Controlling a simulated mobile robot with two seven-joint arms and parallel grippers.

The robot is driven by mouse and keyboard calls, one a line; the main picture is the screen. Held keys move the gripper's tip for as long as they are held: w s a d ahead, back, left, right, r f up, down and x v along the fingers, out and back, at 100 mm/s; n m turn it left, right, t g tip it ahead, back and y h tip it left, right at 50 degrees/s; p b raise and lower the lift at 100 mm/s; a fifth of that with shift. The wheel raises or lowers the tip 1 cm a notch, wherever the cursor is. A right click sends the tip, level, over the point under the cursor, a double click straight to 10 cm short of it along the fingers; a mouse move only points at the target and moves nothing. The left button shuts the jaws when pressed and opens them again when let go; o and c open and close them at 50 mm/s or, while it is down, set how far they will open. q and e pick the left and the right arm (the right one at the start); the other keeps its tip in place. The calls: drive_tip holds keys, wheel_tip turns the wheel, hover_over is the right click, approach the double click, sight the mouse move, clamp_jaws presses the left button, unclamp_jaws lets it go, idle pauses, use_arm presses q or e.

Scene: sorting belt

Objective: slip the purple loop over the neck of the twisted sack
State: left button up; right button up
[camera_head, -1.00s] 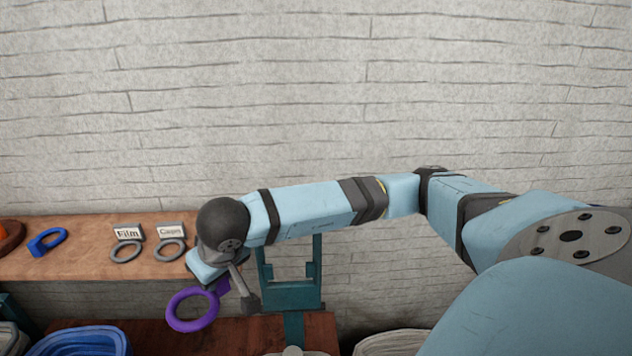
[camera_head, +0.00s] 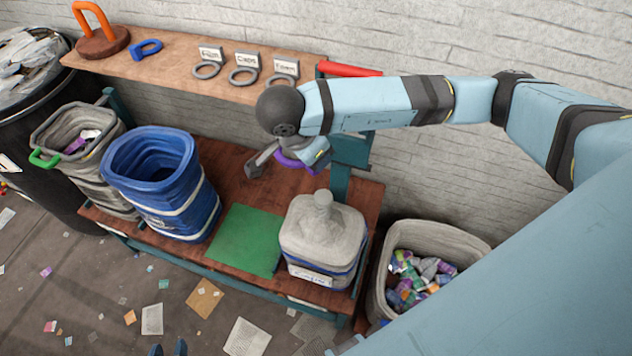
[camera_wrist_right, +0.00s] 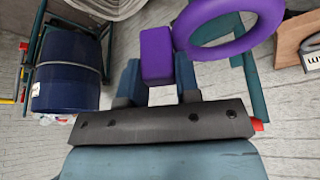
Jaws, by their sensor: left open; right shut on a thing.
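The twisted sack (camera_head: 322,238) is grey with a blue band and a front label. It stands on the low wooden bench, its stubby neck (camera_head: 322,203) pointing up. My right gripper (camera_wrist_right: 158,80) is shut on the purple block-shaped tab of the purple loop (camera_wrist_right: 243,40). In the head view the loop (camera_head: 291,160) is partly hidden by my wrist, behind the sack's neck and a little left of it, clear of it. Only the two dark blue fingertips of my left gripper (camera_head: 168,349) show at the bottom edge, apart, with nothing seen between them.
A green mat (camera_head: 245,240) lies left of the sack, then an open blue bag (camera_head: 170,205) and a grey bag (camera_head: 50,140). A filled grey bin (camera_head: 455,238) stands right. The upper shelf (camera_head: 170,62) holds grey rings with cards and a blue loop (camera_head: 146,50).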

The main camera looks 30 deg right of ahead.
use_arm(q)
wheel_tip(320, 180, down, 12)
drive_tip(key=d+b, duration=0.1)
drive_tip(key=b, duration=1.2)
drive_tip(key=shift+w+r+n+g, duration=0.15)
drive_tip(key=shift+w+n+g, duration=0.15)
drive_tip(key=shift+w+n, duration=0.1)
use_arm(e)
drive_tip(key=shift+s+a+f+m+g+y, duration=0.25)
drive_tip(key=shift+s+f+m+g, duration=0.35)
drive_tip(key=shift+f+m, duration=2.3)
drive_tip(key=shift+s+a+f+m+g+y, duration=0.35)
drive_tip(key=shift+f+m+g, duration=0.55)
drive_tip(key=shift+f, duration=3.75)
drive_tip(key=shift+s+a+f+m+g+y, duration=0.2)
drive_tip(key=shift+s+f+m+g, duration=0.4)
drive_tip(key=shift+f+m, duration=2.3)
drive_tip(key=shift+f+n, duration=0.9)
drive_tip(key=shift+f, duration=0.05)
use_arm(q)
drive_tip(key=shift+s+a, duration=0.1)
drive_tip(key=shift+a, duration=0.15)
use_arm(e)
drive_tip(key=o, duration=1)
drive_tip(key=shift+c, duration=0.2)
